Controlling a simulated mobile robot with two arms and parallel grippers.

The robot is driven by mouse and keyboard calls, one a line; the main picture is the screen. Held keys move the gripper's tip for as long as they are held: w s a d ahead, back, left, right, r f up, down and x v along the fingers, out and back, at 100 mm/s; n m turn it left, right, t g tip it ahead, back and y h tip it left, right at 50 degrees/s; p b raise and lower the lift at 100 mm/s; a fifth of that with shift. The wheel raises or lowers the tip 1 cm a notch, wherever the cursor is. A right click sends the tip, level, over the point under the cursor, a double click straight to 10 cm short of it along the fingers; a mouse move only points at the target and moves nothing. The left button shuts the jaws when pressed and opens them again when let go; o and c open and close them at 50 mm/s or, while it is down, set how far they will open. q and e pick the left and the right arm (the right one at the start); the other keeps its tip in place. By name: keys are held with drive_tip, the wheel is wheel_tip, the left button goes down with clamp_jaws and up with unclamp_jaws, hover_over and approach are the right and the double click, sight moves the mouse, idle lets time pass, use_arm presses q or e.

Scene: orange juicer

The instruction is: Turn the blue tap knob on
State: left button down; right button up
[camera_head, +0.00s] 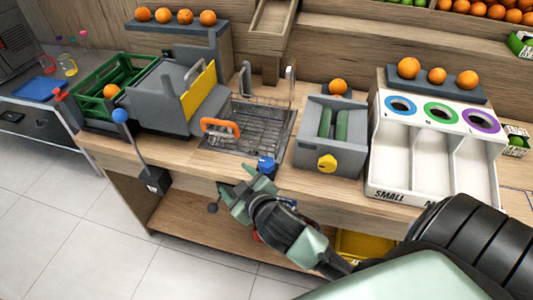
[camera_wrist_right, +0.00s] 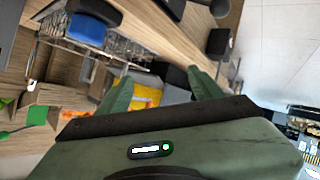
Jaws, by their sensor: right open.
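The blue tap knob (camera_head: 266,164) sits at the front edge of the counter, beside the wire-rack sink (camera_head: 262,130). In the right wrist view the blue knob (camera_wrist_right: 92,30) shows large at the upper left, outside the space between the fingers. My right gripper (camera_head: 240,188) is open and empty, just in front of the counter edge and slightly left of the knob in the head view. Its fingers also show in the wrist view (camera_wrist_right: 160,88). I cannot tell if it touches the knob. My left gripper is not in view.
An orange handle (camera_head: 221,128) is left of the sink. A blue-ball lever (camera_head: 121,116) stands at the counter front. A grey machine with a yellow knob (camera_head: 327,163) and a white sorting bin (camera_head: 395,165) stand to the right. An open lower shelf (camera_head: 190,225) is below.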

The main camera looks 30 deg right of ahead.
drive_tip(key=w+a+r+n+t+y, duration=0.3)
drive_tip(key=a+r+n+y, duration=0.15)
drive_tip(key=r, duration=0.55)
drive_tip(key=w+a+r+n+t+y, duration=0.3)
drive_tip(key=a+r+n+t+y, duration=0.15)
drive_tip(key=r, duration=0.55)
drive_tip(key=s+a+n+g+y, duration=0.3)
drive_tip(key=a+n+g+y, duration=0.8)
drive_tip(key=n, duration=0.6)
drive_tip(key=n+g+h, duration=0.5)
drive_tip(key=g+h, duration=0.5)
drive_tip(key=h, duration=0.9)
hover_over(266, 161)
drive_tip(key=shift+t, duration=0.25)
drive_tip(key=f, duration=1.5)
drive_tip(key=shift+a, duration=0.3)
drive_tip(key=shift+m, duration=0.3)
drive_tip(key=f, duration=0.2)
drive_tip(key=f+p, duration=0.1)
drive_tip(key=f, duration=0.1)
drive_tip(key=f+p, duration=0.1)
drive_tip(key=f, duration=0.1)
drive_tip(key=shift+s+d+f, duration=0.15)
drive_tip(key=shift+d+f, duration=0.05)
drive_tip(key=shift+d, duration=0.15)
drive_tip(key=shift+f, duration=0.65)
